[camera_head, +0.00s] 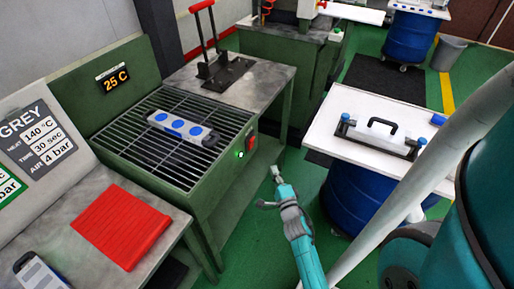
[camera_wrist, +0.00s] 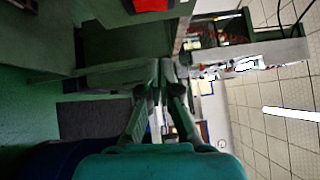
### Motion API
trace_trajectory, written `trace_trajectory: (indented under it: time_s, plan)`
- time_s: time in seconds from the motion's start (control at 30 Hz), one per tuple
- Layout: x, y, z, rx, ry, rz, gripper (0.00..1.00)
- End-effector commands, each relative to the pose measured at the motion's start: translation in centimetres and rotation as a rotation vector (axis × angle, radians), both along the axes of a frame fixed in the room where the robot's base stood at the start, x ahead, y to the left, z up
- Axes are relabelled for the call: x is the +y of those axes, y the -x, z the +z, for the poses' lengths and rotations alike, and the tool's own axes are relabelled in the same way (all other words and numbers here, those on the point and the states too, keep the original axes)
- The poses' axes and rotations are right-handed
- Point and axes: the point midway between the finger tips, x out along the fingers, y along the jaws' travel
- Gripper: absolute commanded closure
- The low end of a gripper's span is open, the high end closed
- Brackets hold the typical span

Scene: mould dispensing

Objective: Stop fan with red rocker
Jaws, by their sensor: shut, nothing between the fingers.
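The red rocker (camera_head: 251,142) sits on the right-hand end of the green fan table's front face, with a lit green button (camera_head: 240,154) beside it. The fan table (camera_head: 213,168) has a dark slatted top, and the fan itself is hidden beneath the slats. My gripper (camera_head: 276,172) is shut and empty, in the open space right of and below the rocker, apart from it. In the wrist view my gripper's fingertips (camera_wrist: 166,66) are together; the rocker cannot be made out there.
A grey mould with blue discs (camera_head: 181,129) lies on the slats. A display reading 25 C (camera_head: 112,78) stands behind. A red mat (camera_head: 121,225) lies at left.

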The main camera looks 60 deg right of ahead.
Motion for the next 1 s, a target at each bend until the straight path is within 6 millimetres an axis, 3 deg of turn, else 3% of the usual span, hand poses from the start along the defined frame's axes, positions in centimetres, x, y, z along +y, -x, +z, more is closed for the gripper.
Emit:
trace_trajectory:
  time_s: [0.27, 0.8, 1.0]
  plan:
    - [-0.6, -0.8, 0.1, 0.0, 0.002, 0.001, 1.0]
    - [-6.5, -7.8, 1.0, -0.001, 0.002, 0.002, 1.0]
    - [-6.3, -9.3, 1.1, -0.002, 0.002, 0.002, 1.0]
